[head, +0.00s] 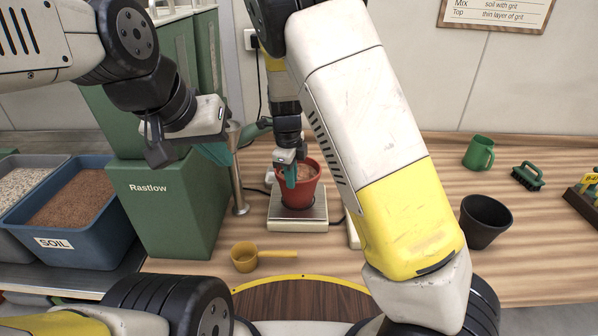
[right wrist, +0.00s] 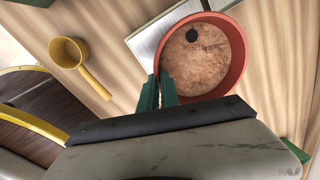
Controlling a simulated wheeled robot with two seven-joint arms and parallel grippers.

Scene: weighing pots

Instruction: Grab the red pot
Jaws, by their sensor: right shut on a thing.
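The red pot (head: 297,187) holds brown soil and stands upright on a metal-topped scale (head: 297,222) in the head view; I cannot tell whether it is lifted slightly. In the right wrist view the pot (right wrist: 240,68) shows from above, with a small dark spot on its soil. My right gripper (head: 291,173) is shut on the pot's rim at its near left side; its green fingers (right wrist: 160,88) are close together there. My left gripper (head: 187,150) is open and empty, above the green Rastlow box (head: 160,215) and left of the pot.
A yellow scoop (head: 245,257) lies front left of the scale. A blue soil bin (head: 75,215) stands at left. A black pot (head: 484,222), green mug (head: 479,153) and green brush (head: 528,176) are at right. My right arm hides part of the table.

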